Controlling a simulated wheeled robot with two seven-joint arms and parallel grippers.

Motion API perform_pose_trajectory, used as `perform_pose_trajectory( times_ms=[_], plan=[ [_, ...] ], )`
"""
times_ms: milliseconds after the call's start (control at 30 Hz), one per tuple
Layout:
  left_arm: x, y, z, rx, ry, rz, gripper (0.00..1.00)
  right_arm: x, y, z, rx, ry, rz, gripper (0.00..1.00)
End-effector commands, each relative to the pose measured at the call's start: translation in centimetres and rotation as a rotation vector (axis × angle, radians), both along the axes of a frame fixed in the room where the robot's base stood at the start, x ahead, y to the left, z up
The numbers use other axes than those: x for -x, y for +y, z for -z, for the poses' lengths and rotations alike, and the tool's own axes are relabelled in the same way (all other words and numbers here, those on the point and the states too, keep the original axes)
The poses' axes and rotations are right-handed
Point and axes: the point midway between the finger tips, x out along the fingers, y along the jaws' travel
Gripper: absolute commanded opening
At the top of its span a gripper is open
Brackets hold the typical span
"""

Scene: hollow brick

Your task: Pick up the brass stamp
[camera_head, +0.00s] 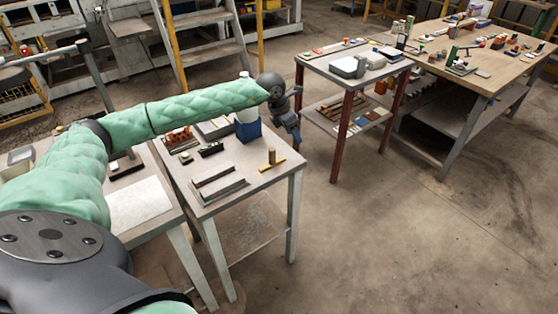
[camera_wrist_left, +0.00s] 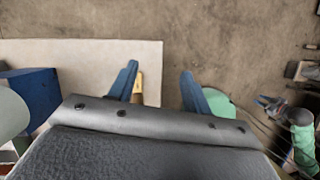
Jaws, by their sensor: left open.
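The brass stamp (camera_head: 271,156) is a small upright yellowish-brown piece near the front right corner of the small white-legged table. A yellow strip lies at its foot. My left gripper (camera_head: 294,132) hangs beyond the table's right edge, past the stamp and apart from it in the head view. In the left wrist view my left gripper (camera_wrist_left: 158,74) is open, with two blue fingers spread. A yellowish piece (camera_wrist_left: 138,88), probably the stamp or its strip, shows beside the left finger, partly hidden by it. My right gripper (camera_wrist_left: 268,103) seems to show small at the right; its jaws are unclear.
A blue box (camera_head: 248,129) with a white cylinder stands at the table's back right. Flat grey blocks (camera_head: 218,186) and dark pieces lie left of the stamp. A second table (camera_head: 340,78) with dark red legs stands farther right. Open floor lies to the right.

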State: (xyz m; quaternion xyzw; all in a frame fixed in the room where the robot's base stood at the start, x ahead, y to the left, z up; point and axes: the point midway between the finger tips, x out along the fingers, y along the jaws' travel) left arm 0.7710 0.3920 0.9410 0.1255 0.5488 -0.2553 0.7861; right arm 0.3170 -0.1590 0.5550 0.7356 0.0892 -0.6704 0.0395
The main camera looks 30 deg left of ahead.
Motion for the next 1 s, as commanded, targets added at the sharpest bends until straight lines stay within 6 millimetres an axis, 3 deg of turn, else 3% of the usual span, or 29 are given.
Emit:
perform_pose_trajectory(
  times_ms=[100, 300, 533, 1000],
  plan=[
    [2.0, 2.5, 1.0, -0.137, 0.110, -0.001, 0.49, -0.3, 0.1, -0.1, -0.003, -0.017, 0.002, 0.36],
    [4.5, 4.6, 1.4, -0.251, 0.246, -0.003, 0.49, -0.6, 0.1, -0.1, -0.006, -0.031, 0.003, 0.36],
    [5.2, 5.0, 2.0, -0.269, 0.280, -0.007, 0.49, -0.6, 0.1, 0.7, -0.005, -0.033, 0.004, 0.36],
    [5.1, 5.0, 4.8, -0.267, 0.278, -0.007, 0.49, 0.0, -0.4, 5.8, 0.004, -0.028, 0.005, 0.36]
  ],
)
